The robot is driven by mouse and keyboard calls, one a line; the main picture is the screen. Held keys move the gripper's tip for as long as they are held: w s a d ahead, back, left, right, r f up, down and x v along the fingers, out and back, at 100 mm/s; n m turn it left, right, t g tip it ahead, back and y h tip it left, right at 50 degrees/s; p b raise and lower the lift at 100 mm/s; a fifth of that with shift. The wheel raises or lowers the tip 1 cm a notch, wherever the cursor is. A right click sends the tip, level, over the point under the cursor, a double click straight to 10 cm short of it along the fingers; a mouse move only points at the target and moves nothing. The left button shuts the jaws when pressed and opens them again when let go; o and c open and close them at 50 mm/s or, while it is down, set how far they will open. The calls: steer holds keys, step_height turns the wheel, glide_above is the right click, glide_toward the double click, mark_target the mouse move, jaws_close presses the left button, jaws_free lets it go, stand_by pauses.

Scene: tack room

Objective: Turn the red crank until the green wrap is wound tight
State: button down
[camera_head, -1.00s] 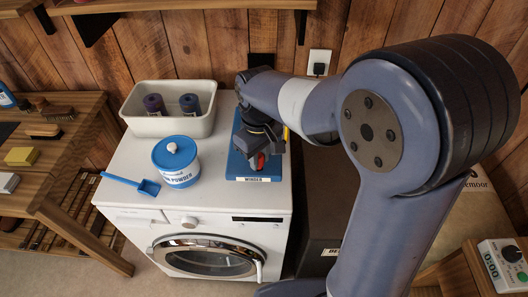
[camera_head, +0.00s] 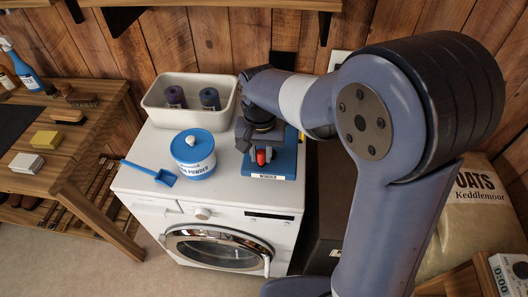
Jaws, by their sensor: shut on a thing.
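The blue winder (camera_head: 284,163) stands on the right part of the white washing machine's top, with a "WINDER" label on its front edge. A small red piece of the crank (camera_head: 261,158) shows under my dark gripper (camera_head: 259,150). My gripper points down over the winder and is shut on the red crank. My gripper and wrist cover most of the winder. The green wrap is hidden or cannot be made out.
On the washing machine (camera_head: 160,210) stand a blue-and-white powder tub (camera_head: 194,158), a blue scoop (camera_head: 164,178) and a cream bin (camera_head: 160,123) with two dark rolls. A wooden bench (camera_head: 95,127) is at left. An oats sack (camera_head: 476,205) is at right.

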steer(key=shift+w+a+m, duration=0.1)
steer(key=shift+m, duration=0.3)
steer(key=c, duration=1.2)
jaws_free()
step_height(320, 180, up, 11)
steer(key=shift+f, duration=0.1)
